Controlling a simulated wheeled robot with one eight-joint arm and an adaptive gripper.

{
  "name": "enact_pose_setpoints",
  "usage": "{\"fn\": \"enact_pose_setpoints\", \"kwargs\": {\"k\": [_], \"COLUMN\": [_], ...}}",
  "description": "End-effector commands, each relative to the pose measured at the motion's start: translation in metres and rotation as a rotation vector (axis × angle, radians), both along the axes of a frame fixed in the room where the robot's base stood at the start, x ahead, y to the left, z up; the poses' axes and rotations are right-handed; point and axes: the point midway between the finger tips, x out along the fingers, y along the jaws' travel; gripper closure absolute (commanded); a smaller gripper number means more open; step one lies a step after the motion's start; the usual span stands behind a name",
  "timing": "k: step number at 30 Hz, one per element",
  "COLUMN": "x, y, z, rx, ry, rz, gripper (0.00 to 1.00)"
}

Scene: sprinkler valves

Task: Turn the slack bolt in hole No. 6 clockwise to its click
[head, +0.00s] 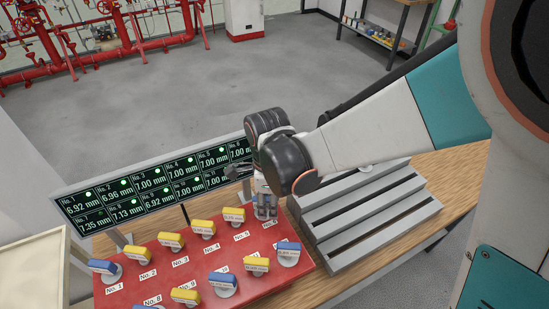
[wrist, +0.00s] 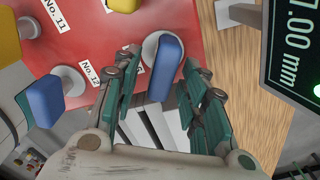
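A bolt with a blue bar-shaped head (wrist: 164,68) on a round light base stands at the corner of the red board (head: 205,254), at the right end of its back row. In the wrist view it lies between the two fingers of my gripper (wrist: 164,64), which is open, with a gap visible on both sides of the head. In the head view my gripper (head: 265,205) points down over this corner and hides most of that bolt.
Several yellow and blue bolts stand on the board, including a blue one (wrist: 44,101) near label No. 12. A display panel (head: 150,187) behind the board shows millimetre readings and green lights. A grey stepped rack (head: 370,215) stands right of the board on the wooden table (head: 462,175).

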Motion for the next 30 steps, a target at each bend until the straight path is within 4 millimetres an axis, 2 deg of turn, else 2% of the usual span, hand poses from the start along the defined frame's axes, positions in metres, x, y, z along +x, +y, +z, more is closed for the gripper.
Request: {"fn": "enact_pose_setpoints", "kwargs": {"k": [7, 10, 27, 30], "x": [0.0, 0.0, -0.001, -0.001], "y": [0.0, 0.0, 0.0, 0.0], "z": [0.002, 0.008, 0.085, 0.092], "rx": [0.0, 0.0, 0.0, 0.0], "ry": [-0.001, -0.001, -0.001, -0.001], "rz": [0.001, 0.001, 0.003, 0.003], "gripper": [0.6, 0.6, 0.6, 0.6]}}
